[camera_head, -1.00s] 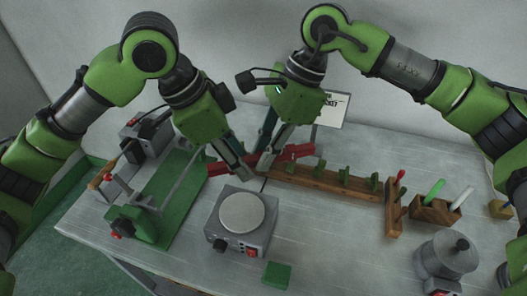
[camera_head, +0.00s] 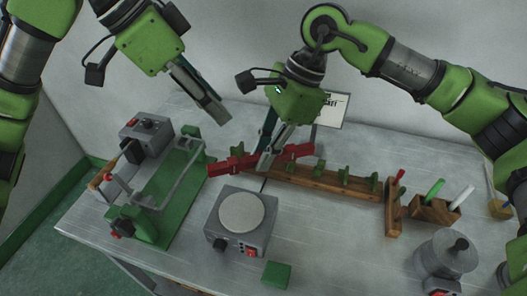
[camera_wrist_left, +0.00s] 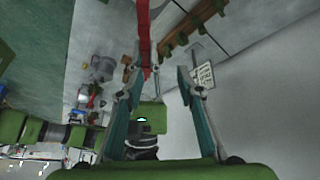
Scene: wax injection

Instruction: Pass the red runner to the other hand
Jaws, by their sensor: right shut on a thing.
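The red runner (camera_head: 232,164) is a long red bar, seen in the head view above the table's middle, between the green clamp frame and the wooden rack. My right gripper (camera_head: 266,160) is shut on it near its middle, with red showing on both sides of the fingers. My left gripper (camera_head: 217,112) is up and to the left of the runner, apart from it. In the left wrist view its two fingers (camera_wrist_left: 157,92) are spread with nothing held between them. That view also shows the runner (camera_wrist_left: 144,38) beyond the fingers and my right gripper's green body.
A grey hot plate (camera_head: 240,224) stands in front of the runner. The green clamp frame (camera_head: 165,190) is at the left. A wooden rack (camera_head: 325,184) with green pieces runs to the right. A small green block (camera_head: 277,274) lies near the front edge.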

